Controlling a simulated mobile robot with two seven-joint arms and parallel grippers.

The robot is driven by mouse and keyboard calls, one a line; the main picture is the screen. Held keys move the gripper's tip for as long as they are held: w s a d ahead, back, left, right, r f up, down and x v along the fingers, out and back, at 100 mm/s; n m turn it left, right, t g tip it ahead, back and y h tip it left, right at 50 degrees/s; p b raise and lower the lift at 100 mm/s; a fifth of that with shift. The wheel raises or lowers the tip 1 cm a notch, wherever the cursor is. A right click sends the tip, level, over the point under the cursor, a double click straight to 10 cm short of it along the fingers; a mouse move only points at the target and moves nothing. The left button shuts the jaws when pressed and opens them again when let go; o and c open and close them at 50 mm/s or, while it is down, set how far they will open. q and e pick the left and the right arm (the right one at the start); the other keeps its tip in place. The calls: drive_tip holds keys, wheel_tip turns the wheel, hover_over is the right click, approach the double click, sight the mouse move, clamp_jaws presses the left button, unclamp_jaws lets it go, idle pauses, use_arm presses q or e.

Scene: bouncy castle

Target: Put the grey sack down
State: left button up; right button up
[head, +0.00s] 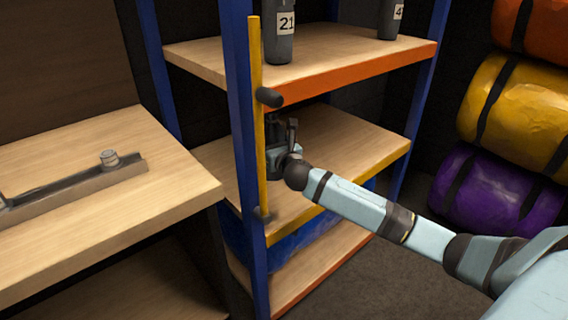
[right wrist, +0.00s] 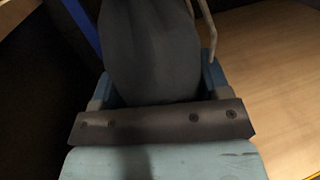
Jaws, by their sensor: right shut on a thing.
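My right gripper (head: 283,152) reaches in over the middle board (head: 345,143) of the blue-posted shelf rack, behind the yellow upright bar. In the right wrist view a dark grey sack (right wrist: 152,48) fills the space between its fingers, and the gripper is shut on it. In the head view the sack is mostly hidden by the gripper and the bar. I cannot tell whether its bottom touches the board. My left gripper is not in view.
The yellow bar (head: 257,135) with dark knobs stands close to my right gripper. Dark grey numbered containers (head: 279,45) stand on the upper shelf (head: 325,62). The middle board is bare on its right. Rolled orange, yellow and purple bundles (head: 515,100) lie stacked at right.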

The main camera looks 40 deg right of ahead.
drive_tip(key=shift+f, duration=0.7)
wheel_tip(320, 180, down, 4)
drive_tip(key=b, duration=0.3)
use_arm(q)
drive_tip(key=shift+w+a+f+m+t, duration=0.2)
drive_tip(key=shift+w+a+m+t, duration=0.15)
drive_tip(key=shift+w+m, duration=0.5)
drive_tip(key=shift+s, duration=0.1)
use_arm(e)
drive_tip(key=o, duration=1.4)
drive_tip(key=shift+f, duration=0.1)
